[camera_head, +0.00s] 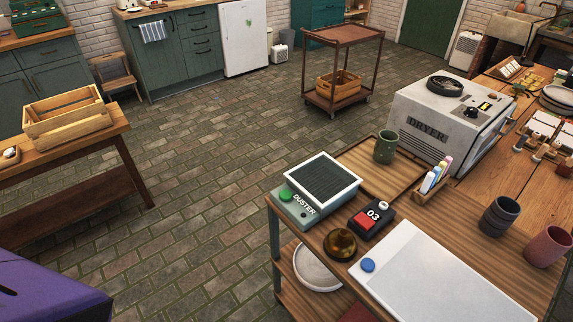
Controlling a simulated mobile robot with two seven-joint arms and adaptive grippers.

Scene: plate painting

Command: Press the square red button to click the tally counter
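The tally counter (379,231) is a small dark box on the wooden worktable at the right. Its display reads 03. The square red button (364,221) is on its top face, to the left of the display. A small white knob (383,205) stands at its back right corner. Nothing covers the counter or the button. Neither of my grippers shows in this view.
Close around the counter are a grey-green duster (297,213) with a green button, a round amber-brown dome (340,244), and a white board (440,285) with a blue knob (368,265). A green mug (386,147) and a dryer (430,120) stand behind.

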